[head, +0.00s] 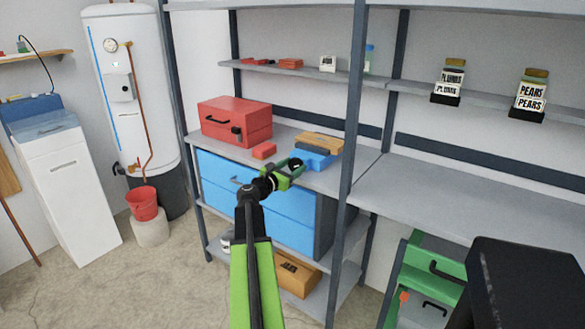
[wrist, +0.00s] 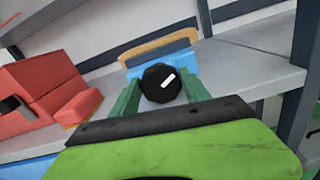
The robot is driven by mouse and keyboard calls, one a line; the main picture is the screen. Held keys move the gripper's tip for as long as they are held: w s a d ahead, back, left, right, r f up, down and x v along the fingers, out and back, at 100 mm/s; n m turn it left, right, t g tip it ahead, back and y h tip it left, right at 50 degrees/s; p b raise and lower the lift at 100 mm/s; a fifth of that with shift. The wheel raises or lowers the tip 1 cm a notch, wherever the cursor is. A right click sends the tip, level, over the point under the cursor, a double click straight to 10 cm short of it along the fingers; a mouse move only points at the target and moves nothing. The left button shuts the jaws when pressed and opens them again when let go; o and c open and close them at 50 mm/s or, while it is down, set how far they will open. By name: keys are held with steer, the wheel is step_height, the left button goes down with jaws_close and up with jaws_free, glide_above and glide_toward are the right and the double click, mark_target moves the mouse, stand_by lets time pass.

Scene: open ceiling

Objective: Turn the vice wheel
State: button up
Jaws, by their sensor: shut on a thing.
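The vice is a blue body (head: 318,158) on the grey workbench, and its blue part also shows in the wrist view (wrist: 188,61). Its wheel is a black knob with a white mark (wrist: 161,83), facing me. In the head view the wheel (head: 296,163) is small and partly hidden by my gripper. My gripper (head: 290,170) is at the front of the vice. In the wrist view the green fingers of my gripper (wrist: 160,94) stand on either side of the wheel, shut on it. The white mark slants up to the right.
A red toolbox (head: 236,122) and a small red block (head: 264,151) stand left of the vice. A tan wooden piece (head: 319,142) lies at the vice's top. A dark shelf post (head: 352,130) rises just right of it. Blue drawers (head: 270,205) are below.

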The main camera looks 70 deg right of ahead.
steer(key=shift+m, duration=2.2)
steer(key=o, duration=1.3)
steer(key=shift+d, duration=0.1)
steer(key=shift+o, duration=0.2)
steer(key=shift+s, duration=0.1)
steer(key=v, duration=1.7)
steer(key=shift+a, duration=0.3)
steer(key=shift+f+m, duration=0.1)
steer(key=shift+m, duration=0.2)
